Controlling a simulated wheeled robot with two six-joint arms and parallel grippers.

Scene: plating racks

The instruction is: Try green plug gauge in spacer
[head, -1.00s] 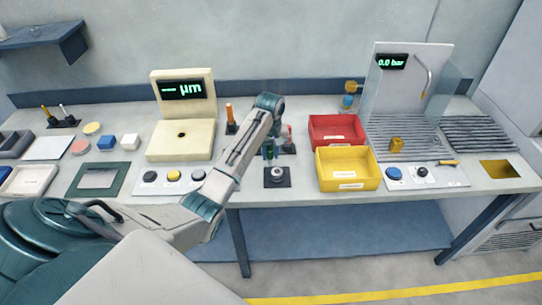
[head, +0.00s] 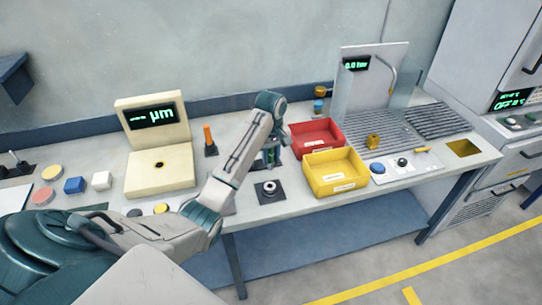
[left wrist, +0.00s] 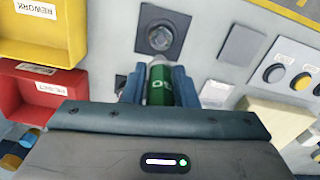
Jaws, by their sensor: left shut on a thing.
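The green plug gauge (left wrist: 160,88) is held between the blue fingers of my left gripper (left wrist: 160,74) in the left wrist view, its grey metal end pointing toward the spacer. The spacer (left wrist: 160,37) is a grey ring on a dark square base, just beyond the gauge's end. In the head view the spacer (head: 269,187) sits near the bench's front edge, and my left gripper (head: 268,158) is behind it, with the gauge partly hidden by the arm. The gauge looks apart from the spacer. My right gripper is not in view.
A yellow bin (head: 337,189) and a red bin (head: 299,148) stand right of the spacer. A cream gauge stand (head: 160,182) with a display is to the left. An orange-handled tool (head: 210,140) stands upright behind the arm. Buttons line the bench front (head: 161,208).

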